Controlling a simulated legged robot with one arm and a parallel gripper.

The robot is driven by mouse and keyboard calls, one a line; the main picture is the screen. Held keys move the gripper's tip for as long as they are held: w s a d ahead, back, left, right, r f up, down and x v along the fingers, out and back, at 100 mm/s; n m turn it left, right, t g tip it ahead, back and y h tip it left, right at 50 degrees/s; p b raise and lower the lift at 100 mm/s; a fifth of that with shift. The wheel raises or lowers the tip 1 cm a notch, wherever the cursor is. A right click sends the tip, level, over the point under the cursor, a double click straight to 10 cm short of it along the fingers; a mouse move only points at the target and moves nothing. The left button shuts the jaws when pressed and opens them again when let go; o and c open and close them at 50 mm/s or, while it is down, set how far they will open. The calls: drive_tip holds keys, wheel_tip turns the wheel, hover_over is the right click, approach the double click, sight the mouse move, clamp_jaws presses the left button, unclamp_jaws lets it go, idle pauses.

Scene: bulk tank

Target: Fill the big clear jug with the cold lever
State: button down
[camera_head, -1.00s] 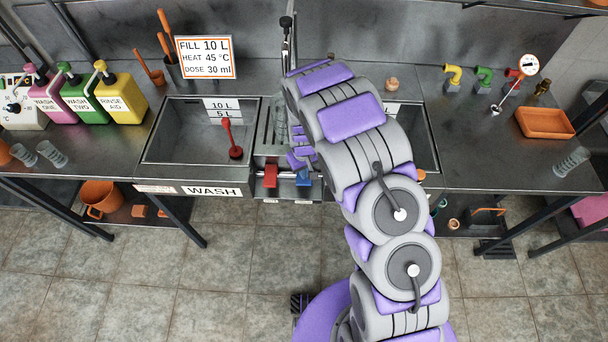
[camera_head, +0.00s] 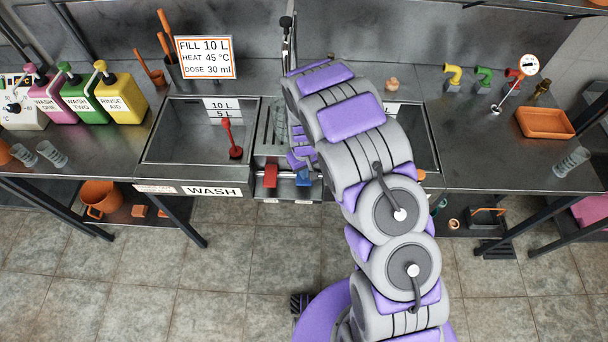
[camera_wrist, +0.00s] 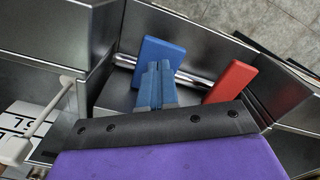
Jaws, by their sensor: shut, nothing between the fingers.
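The blue lever (camera_head: 303,178), taken as the cold one, is on the front of the unit between the basins, right of the red lever (camera_head: 270,176). In the wrist view, the blue lever (camera_wrist: 160,58) and red lever (camera_wrist: 231,81) sit along a metal bar. My gripper (camera_wrist: 157,68) is shut and empty, its fingertips overlapping the blue lever; I cannot tell whether they touch it. In the head view, my gripper (camera_head: 297,155) is partly hidden by my arm. A clear vessel (camera_head: 279,127), seemingly the jug, stands behind it between the basins, partly hidden. Its water level cannot be made out.
The wash basin (camera_head: 185,132) on the left holds a red-handled upright piece (camera_head: 235,150). A sign (camera_head: 205,58) reads fill 10 L, heat 45 °C, dose 30 ml. My arm covers much of the right basin. An orange tray (camera_head: 545,123) lies far right.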

drive_tip(key=shift+f, duration=0.75)
drive_tip(key=shift+f, duration=0.3)
idle(3.7)
drive_tip(key=shift+r+p, duration=0.65)
drive_tip(key=shift+r, duration=1.85)
